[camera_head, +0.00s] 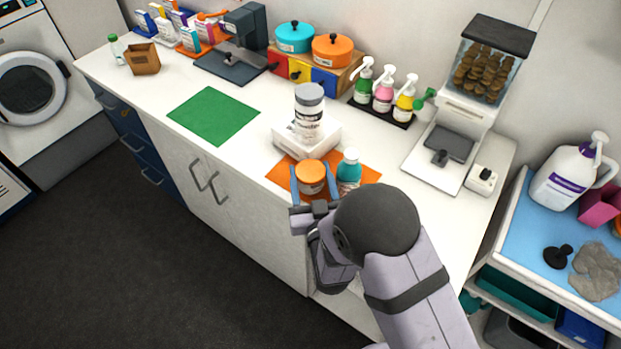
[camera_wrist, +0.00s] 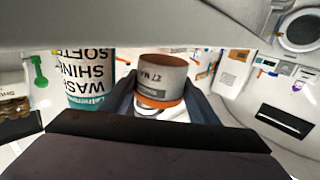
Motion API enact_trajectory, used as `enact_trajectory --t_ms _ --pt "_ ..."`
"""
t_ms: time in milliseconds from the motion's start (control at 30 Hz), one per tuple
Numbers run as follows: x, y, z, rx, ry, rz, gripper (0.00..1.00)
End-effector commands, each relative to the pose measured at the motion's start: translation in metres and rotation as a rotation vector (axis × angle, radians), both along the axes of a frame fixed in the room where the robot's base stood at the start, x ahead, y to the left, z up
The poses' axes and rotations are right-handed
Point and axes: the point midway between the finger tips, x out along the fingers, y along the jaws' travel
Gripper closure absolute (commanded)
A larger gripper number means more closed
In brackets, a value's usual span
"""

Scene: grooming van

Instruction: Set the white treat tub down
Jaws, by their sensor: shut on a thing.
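A small white tub with an orange lid (camera_head: 310,173) is between the fingers of my gripper (camera_head: 314,186). It seems upright and shows over the orange mat (camera_head: 366,174); I cannot tell whether its base touches. In the wrist view the gripper (camera_wrist: 163,104) has one finger on each side of the tub (camera_wrist: 160,78), which appears inverted with its printed label visible. A teal bottle (camera_head: 349,169) stands close to the tub's right, and its label shows in the wrist view (camera_wrist: 90,75). A taller white tub with a grey lid (camera_head: 309,114) stands on a white block (camera_head: 290,140).
A green mat (camera_head: 213,115) lies bare on the counter to the left. Pump bottles (camera_head: 383,95) stand in a black tray behind. A treat dispenser (camera_head: 470,110) is at the right. The counter's front edge runs close to my gripper.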

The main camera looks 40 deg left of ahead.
Motion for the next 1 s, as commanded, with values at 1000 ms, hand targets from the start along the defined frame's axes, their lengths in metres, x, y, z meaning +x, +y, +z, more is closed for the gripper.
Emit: enact_trajectory --t_ms 1000 --pt "0.000 0.000 -0.025 -0.001 -0.001 0.000 0.37"
